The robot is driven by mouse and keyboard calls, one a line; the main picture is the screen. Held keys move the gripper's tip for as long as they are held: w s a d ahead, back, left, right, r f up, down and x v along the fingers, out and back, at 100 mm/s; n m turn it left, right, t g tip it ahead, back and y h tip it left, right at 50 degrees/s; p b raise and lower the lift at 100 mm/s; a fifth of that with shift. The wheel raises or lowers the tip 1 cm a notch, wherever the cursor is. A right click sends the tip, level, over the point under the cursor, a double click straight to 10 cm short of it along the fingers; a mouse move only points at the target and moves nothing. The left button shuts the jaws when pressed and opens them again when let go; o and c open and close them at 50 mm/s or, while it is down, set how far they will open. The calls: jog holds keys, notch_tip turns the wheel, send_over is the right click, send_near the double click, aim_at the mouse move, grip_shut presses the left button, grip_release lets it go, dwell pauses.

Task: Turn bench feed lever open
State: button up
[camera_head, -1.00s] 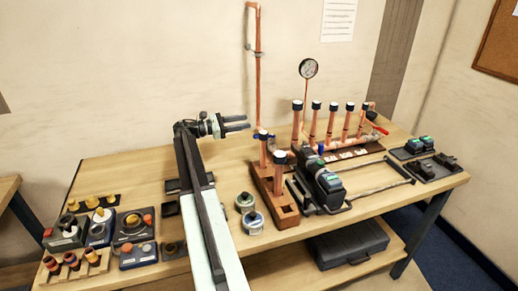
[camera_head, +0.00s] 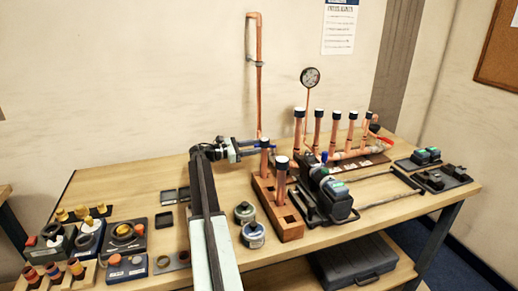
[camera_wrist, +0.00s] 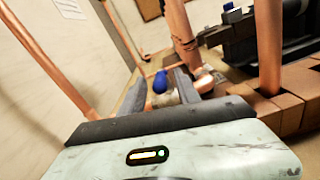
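The copper manifold (camera_head: 345,157) stands at the back right of the bench, with several black-capped upright pipes. A blue handle (camera_head: 324,156) shows at its near left end; a red lever (camera_head: 376,128) is at its far right end. I cannot tell for certain which is the feed lever. My gripper (camera_head: 262,147) is left of the manifold, by the left capped pipe of the wooden block. In the wrist view my gripper (camera_wrist: 158,92) is open, fingers apart. A blue rounded part (camera_wrist: 160,81) shows between the fingers, beyond them; contact is not visible.
The wooden block (camera_head: 284,221) with two upright copper pipes stands close right of my gripper. Two round tins (camera_head: 252,234) stand in front. A tall wall pipe (camera_head: 259,80) rises behind.

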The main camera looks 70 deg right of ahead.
jog(key=shift+s+d, duration=0.45)
jog(key=shift+s, duration=0.1)
jog(key=shift+c, duration=0.3)
grip_shut()
jog(key=shift+w+a, duration=0.1)
dwell(0.6)
